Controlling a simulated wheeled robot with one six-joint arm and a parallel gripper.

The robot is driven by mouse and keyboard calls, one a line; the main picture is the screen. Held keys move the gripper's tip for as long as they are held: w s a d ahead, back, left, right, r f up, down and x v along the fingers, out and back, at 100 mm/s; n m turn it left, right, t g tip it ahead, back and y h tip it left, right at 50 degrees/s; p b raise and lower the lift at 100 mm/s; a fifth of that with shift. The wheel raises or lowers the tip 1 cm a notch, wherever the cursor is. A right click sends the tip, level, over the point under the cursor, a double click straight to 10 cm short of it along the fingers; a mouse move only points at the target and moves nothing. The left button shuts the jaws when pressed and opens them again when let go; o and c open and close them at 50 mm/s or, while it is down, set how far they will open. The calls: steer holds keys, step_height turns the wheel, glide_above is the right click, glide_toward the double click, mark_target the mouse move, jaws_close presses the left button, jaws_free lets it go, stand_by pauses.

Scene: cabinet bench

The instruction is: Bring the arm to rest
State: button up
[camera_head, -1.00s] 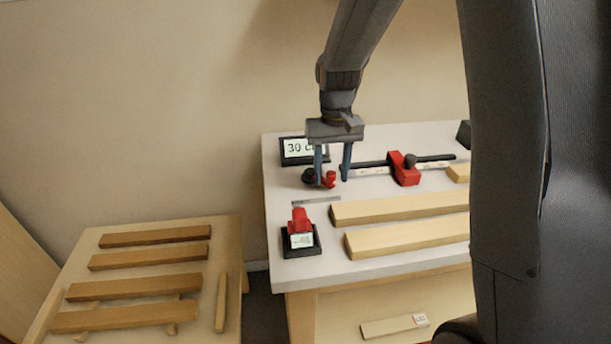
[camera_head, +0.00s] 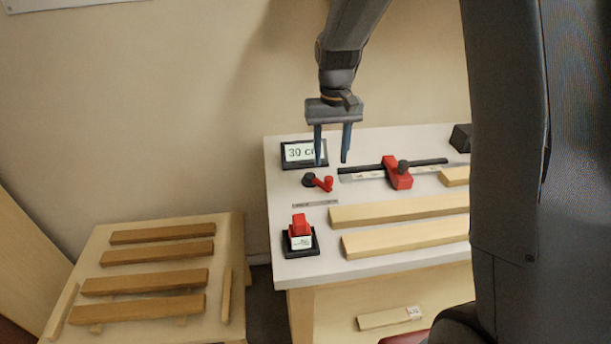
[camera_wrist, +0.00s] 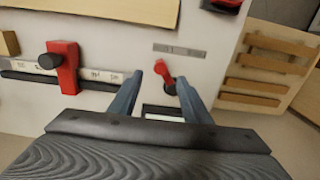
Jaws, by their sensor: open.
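My gripper (camera_head: 332,162) is open and empty, its two blue-grey fingers pointing down above the back of the white bench (camera_head: 385,280). In the head view the fingertips show just above a small red and black lever (camera_head: 319,182), in front of the display reading "30 cm" (camera_head: 304,153). In the wrist view my gripper (camera_wrist: 172,82) has the red lever (camera_wrist: 164,72) between its fingertips in the picture, with nothing held. The exact height above the bench is hard to tell.
A red stop block (camera_head: 397,175) sits on a black rail at the bench's back. A red stamp-like block (camera_head: 300,230) stands at the front left. Pale boards (camera_head: 400,209) lie on the bench. A low wooden table (camera_head: 228,225) with several slats stands left.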

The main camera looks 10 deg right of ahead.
steer(key=shift+r+p, duration=0.3)
steer(key=shift+r, duration=0.3)
steer(key=shift+t, duration=0.7)
steer(key=s+d+f+b, duration=0.1)
steer(key=s, duration=0.5)
steer(key=s+d+f+b, duration=0.1)
steer(key=s, duration=0.6)
steer(key=s+f+b, duration=0.1)
steer(key=s+f, duration=0.1)
steer(key=s, duration=0.5)
steer(key=shift+d, duration=0.4)
steer(key=shift+c, duration=0.5)
